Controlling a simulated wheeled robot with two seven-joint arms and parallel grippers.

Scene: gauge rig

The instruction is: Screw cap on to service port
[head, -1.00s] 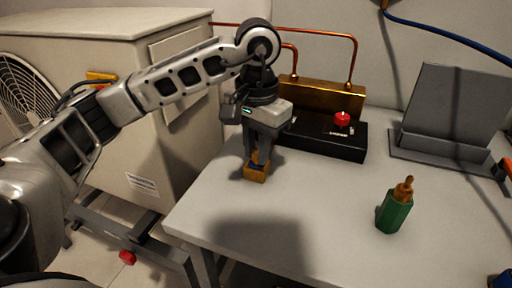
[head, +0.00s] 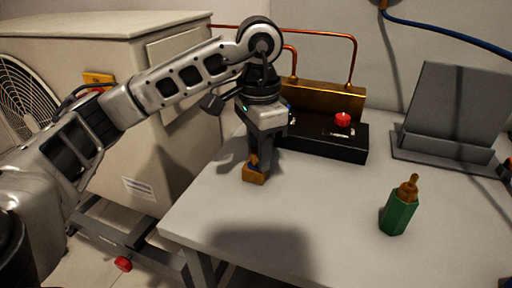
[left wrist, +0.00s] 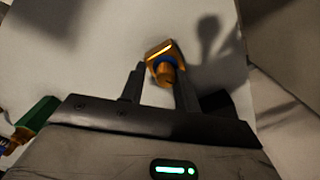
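A small brass block with a blue ring and a brass stub (left wrist: 167,74) stands on the table below my left gripper (left wrist: 158,78). It also shows in the head view (head: 254,176), partly hidden by the fingers. The fingers point down on either side of the stub, with a gap visible at the left finger, so the gripper looks open. I cannot tell whether the stub carries a cap. A green six-sided piece with a brass top (head: 398,212) stands apart on the right, and its edge shows in the left wrist view (left wrist: 38,112). My right gripper is out of view.
A black box with a red knob (head: 335,143) and a brass plate with copper pipes (head: 330,98) stand behind the gripper. A grey stand (head: 450,115) is at the back right. The table's front middle (head: 315,215) is clear.

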